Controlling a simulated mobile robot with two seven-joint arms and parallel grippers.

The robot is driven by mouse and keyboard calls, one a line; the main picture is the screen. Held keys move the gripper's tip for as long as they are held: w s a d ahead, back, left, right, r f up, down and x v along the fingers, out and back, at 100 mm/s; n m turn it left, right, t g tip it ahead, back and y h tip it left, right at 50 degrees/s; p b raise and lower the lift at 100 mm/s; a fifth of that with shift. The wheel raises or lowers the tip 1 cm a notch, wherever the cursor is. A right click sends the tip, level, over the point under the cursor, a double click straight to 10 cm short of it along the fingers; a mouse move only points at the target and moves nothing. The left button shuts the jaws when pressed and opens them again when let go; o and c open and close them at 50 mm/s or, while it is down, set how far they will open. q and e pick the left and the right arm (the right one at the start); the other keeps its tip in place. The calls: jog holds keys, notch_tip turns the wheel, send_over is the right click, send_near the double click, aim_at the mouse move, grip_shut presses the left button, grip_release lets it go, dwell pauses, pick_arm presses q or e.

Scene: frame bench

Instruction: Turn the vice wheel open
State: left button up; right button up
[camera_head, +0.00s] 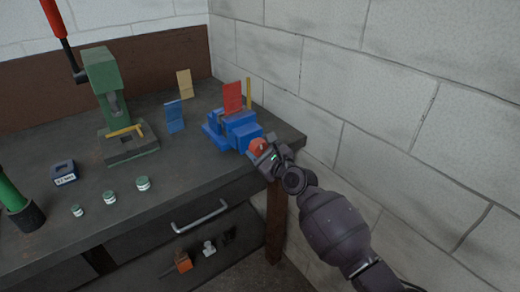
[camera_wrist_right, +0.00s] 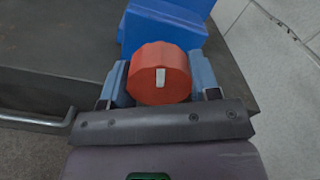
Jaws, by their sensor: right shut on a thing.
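The blue vice (camera_head: 230,130) stands at the right end of the bench, with a red plate (camera_head: 232,98) upright at it. Its red-orange wheel (camera_head: 257,147) is on the near right side. My right gripper (camera_head: 263,152) is at the wheel. In the wrist view its two blue-grey fingers (camera_wrist_right: 160,82) stand on either side of the wheel, shut on it. The blue vice body (camera_wrist_right: 163,25) shows behind the wheel. My left gripper is not in view.
A green press (camera_head: 105,80) with a red-handled lever (camera_head: 54,18) stands on the bench (camera_head: 185,165). Several small jars (camera_head: 143,183), a dark blue box (camera_head: 64,172) and a green-handled tool (camera_head: 12,190) are at the left. A wall (camera_head: 400,90) runs close on the right.

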jog(key=n, duration=0.7)
jog(key=shift+b, duration=0.3)
jog(key=n, duration=0.8)
jog(key=shift+r+n, duration=0.1)
jog(key=shift+n, duration=0.2)
jog(key=n, duration=0.4)
jog(key=shift+d+r+n, duration=0.1)
jog(key=shift+r+n, duration=0.05)
jog(key=shift+n, duration=0.15)
jog(key=n, duration=0.3)
jog(key=shift+s+r+n+p, duration=0.1)
jog(key=shift+n+p, duration=0.2)
jog(key=shift+p, duration=0.05)
jog(key=n, duration=0.4)
jog(key=shift+r+n+p, duration=0.25)
jog(key=shift+n+p, duration=0.05)
jog(key=shift+p, duration=0.1)
jog(key=shift+o, duration=0.2)
jog(key=shift+a+f+n, duration=0.15)
jog(key=shift+a+n, duration=0.05)
jog(key=shift+n, duration=0.9)
jog(key=shift+f, duration=0.1)
